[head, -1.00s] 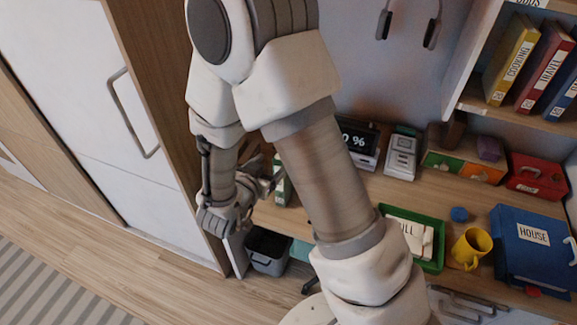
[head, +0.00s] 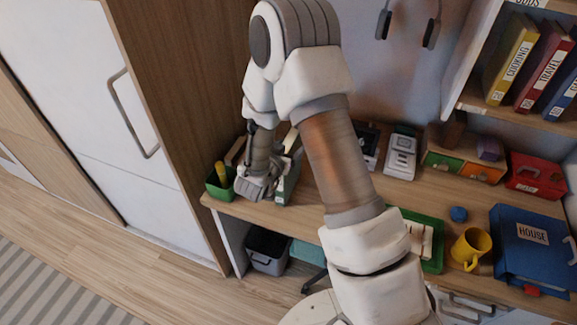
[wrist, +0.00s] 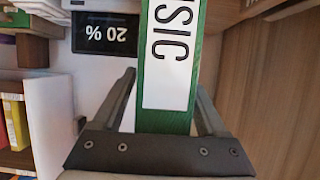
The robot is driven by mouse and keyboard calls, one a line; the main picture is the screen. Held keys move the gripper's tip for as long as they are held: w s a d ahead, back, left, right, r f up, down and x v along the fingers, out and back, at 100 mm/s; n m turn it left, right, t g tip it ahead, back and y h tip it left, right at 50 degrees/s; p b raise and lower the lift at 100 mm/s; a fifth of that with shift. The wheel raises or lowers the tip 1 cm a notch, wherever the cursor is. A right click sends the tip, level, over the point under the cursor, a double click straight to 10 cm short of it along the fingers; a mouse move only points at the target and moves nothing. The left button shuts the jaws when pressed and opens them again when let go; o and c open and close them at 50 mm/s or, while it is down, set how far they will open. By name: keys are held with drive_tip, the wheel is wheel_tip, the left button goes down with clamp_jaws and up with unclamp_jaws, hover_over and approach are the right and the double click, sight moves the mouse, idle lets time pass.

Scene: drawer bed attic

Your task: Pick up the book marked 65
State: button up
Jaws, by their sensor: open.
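A green book (wrist: 180,121) with a white label reading "SIC" at its visible end stands in the middle of the wrist view. I cannot read a number 65 on it. In the head view a green-and-white book (head: 287,184), partly hidden by my arm, stands at the left end of the desk. My gripper (wrist: 166,82) is open, with one finger on each side of the green book's spine in the wrist view. I cannot tell whether the fingers touch it. In the head view my gripper (head: 277,165) is at that book, its fingers partly hidden.
A green pencil cup (head: 218,187) stands left of my gripper at the desk edge. A dark display (wrist: 105,33) reading "20 %" is near the book. Shelf books (head: 512,65), a blue "HOUSE" binder (head: 533,245) and a yellow mug (head: 469,248) are to the right.

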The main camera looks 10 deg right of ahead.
drive_tip(key=shift+c, duration=0.2)
clamp_jaws()
idle(1.2)
